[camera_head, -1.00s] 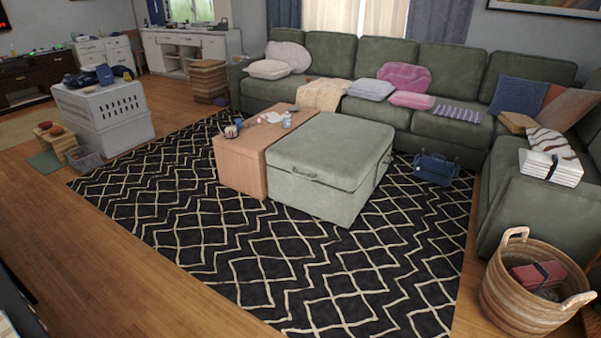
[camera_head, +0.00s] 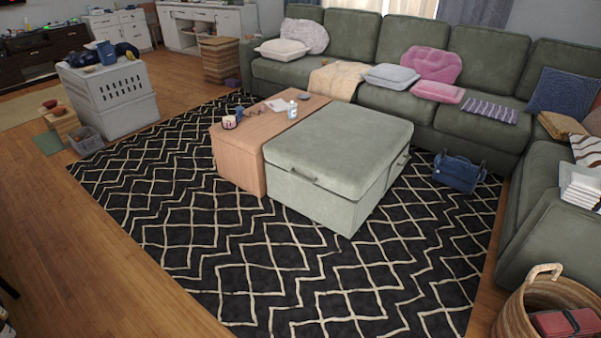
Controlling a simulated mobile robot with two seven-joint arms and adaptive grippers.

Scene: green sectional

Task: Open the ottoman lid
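The green ottoman (camera_head: 312,205) stands on the patterned rug in the middle of the head view. Its padded lid (camera_head: 340,143) lies flat and closed on the box. A handle (camera_head: 302,175) shows on the front face near the lid's front edge. Neither of my grippers is in view.
A wooden table (camera_head: 236,160) stands against the ottoman's left side, with a mug and bottle on it. A blue bag (camera_head: 458,172) sits to its right. The sectional (camera_head: 480,110) is behind and right. A wicker basket (camera_head: 515,312) is at lower right. The rug (camera_head: 240,255) in front is clear.

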